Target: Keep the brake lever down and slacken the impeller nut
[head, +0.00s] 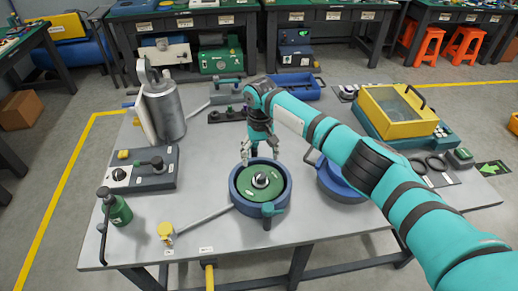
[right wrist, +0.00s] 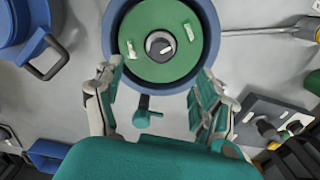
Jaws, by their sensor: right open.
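A round blue housing (head: 238,204) stands at the front middle of the table, with a green impeller disc (head: 250,190) inside. The grey impeller nut (head: 261,180) sits at the disc's centre; it also shows in the right wrist view (right wrist: 160,45). A long grey bar (head: 203,220) with a yellow end (head: 166,231) runs left from the housing; I cannot tell if it is the brake lever. A teal handle (head: 269,210) is at the housing's front, and a teal piece (right wrist: 146,111) shows by its far rim. My right gripper (head: 259,160) is open and empty above the far rim.
A blue lidded pot (head: 340,188) stands close right of the housing. A grey canister (head: 164,112), a switch box (head: 142,170) and a green bottle (head: 115,206) stand left. A yellow-framed box (head: 398,110) is back right.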

